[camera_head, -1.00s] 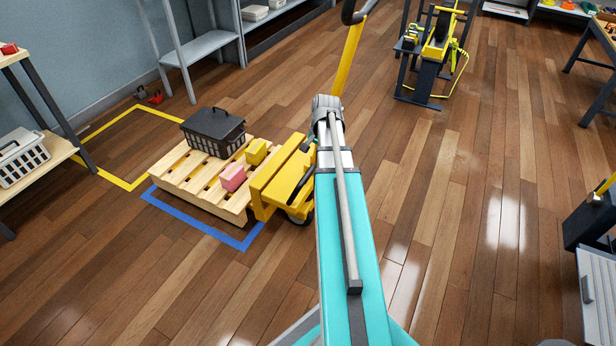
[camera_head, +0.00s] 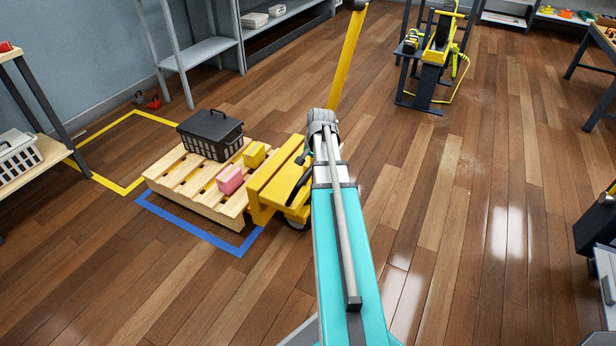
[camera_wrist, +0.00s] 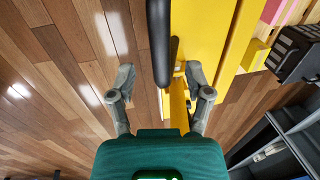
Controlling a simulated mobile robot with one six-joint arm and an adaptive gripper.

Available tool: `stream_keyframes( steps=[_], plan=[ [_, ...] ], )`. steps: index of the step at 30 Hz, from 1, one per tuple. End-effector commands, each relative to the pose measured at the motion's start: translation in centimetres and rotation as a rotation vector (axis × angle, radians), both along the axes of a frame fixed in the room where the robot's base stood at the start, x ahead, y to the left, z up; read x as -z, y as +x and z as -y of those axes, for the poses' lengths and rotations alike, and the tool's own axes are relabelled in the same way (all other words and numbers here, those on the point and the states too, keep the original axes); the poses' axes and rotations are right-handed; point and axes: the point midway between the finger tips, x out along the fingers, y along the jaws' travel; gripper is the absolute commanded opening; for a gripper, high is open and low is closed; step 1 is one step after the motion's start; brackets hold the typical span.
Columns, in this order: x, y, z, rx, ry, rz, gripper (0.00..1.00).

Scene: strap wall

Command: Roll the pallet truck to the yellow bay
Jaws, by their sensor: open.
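The yellow pallet truck (camera_head: 273,188) stands with its forks under a wooden pallet (camera_head: 185,193). The pallet lies mostly inside the blue floor outline (camera_head: 195,233). A black basket (camera_head: 210,135), a pink block (camera_head: 230,179) and a yellow block (camera_head: 254,154) ride on it. The yellow-outlined bay (camera_head: 103,181) is empty, just left of and behind the pallet. The truck's yellow tiller (camera_head: 347,58) rises behind my arm. In the wrist view, my gripper (camera_wrist: 159,76) is open, its fingers either side of the lower end of a black handle bar (camera_wrist: 159,40). I cannot tell whether they touch it.
A shelf bench (camera_head: 55,150) with a white basket (camera_head: 17,152) stands left of the yellow bay. Small red and dark items (camera_head: 152,103) lie behind the bay. A grey rack (camera_head: 200,52) is at the back. Floor at right is clear up to a black-and-yellow stand (camera_head: 430,65).

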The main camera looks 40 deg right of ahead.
Motion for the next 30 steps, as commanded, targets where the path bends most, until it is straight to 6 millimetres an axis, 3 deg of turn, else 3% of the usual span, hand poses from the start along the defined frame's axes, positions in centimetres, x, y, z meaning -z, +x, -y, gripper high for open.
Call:
stream_keyframes(
  steps=[12,27,30],
  plan=[
    [2.9,0.5,-0.2,0.000,0.000,0.000,0.65],
    [3.2,0.6,-0.2,0.000,0.000,0.000,0.65],
    [3.2,0.6,-0.2,0.000,0.000,0.000,0.48]
  ],
)
